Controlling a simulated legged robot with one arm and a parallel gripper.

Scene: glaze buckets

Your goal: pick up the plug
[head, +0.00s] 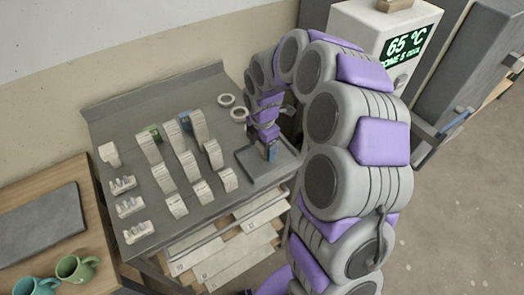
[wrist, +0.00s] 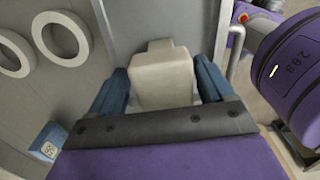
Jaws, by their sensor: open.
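A cream, tapered block that looks like the plug (wrist: 162,75) sits between my two blue fingers in the wrist view. My gripper (wrist: 163,88) is open around it, with one finger on each side; I cannot tell if either finger touches it. In the head view my gripper (head: 269,152) is low over a grey square tray (head: 253,178) at the right end of the grey table. The block is hidden behind my gripper there.
Two white rings (head: 232,108) lie on the table (head: 110,105) beyond my gripper. Rows of pale curved test tiles (head: 178,157) stand to the left. The box with a 65 °C display (head: 405,40) stands behind right. Two mugs (head: 75,268) are at lower left.

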